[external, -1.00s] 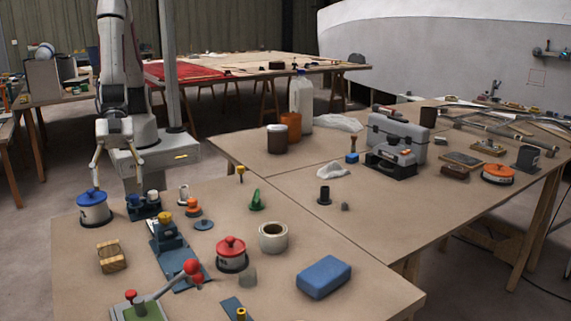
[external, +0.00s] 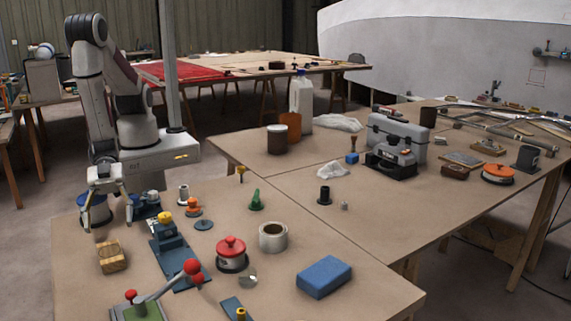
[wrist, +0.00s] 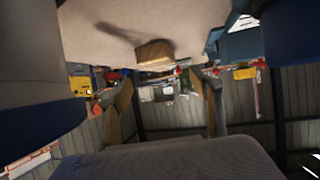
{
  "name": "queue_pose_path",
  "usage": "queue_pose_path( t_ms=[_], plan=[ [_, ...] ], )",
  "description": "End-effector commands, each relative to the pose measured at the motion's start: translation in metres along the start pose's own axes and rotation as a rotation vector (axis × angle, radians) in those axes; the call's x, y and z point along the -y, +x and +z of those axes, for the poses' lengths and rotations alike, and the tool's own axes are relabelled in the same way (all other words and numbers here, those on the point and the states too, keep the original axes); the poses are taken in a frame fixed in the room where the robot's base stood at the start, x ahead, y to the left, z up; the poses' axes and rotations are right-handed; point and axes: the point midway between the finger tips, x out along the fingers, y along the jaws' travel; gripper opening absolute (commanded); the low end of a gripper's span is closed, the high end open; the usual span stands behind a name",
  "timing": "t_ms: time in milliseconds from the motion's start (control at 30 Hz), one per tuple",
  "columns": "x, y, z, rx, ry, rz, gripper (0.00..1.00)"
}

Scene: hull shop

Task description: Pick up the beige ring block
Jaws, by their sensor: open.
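A tan block with darker bands (external: 112,257), the best match for the beige ring block, lies near the left edge of the near table. It also shows at the upper middle of the wrist view (wrist: 155,52), with a shadow beside it. I cannot clearly see a hole through it. My gripper (external: 108,224) is open and empty, fingers pointing down, just behind the block in the external view. It looks apart from the block. One finger partly hides a blue-lidded tin (external: 95,210).
A blue clamp-like tool (external: 145,206) stands close right of my gripper. A blue stand with a yellow knob (external: 168,245) is right of the block. A red-knobbed lever (external: 165,292) is in front. Bare tabletop (external: 75,285) lies left of the lever.

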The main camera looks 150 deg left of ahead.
Motion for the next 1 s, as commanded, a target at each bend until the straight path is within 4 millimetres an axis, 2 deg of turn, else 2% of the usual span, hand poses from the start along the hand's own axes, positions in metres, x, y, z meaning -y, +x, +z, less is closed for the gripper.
queue_pose_path(
  t_ms=[567,1000],
  plan=[
    [-0.002,0.001,0.005,-0.012,0.008,0.001,0.64],
    [-0.001,0.025,0.004,-0.012,0.007,0.0,0.64]
  ],
)
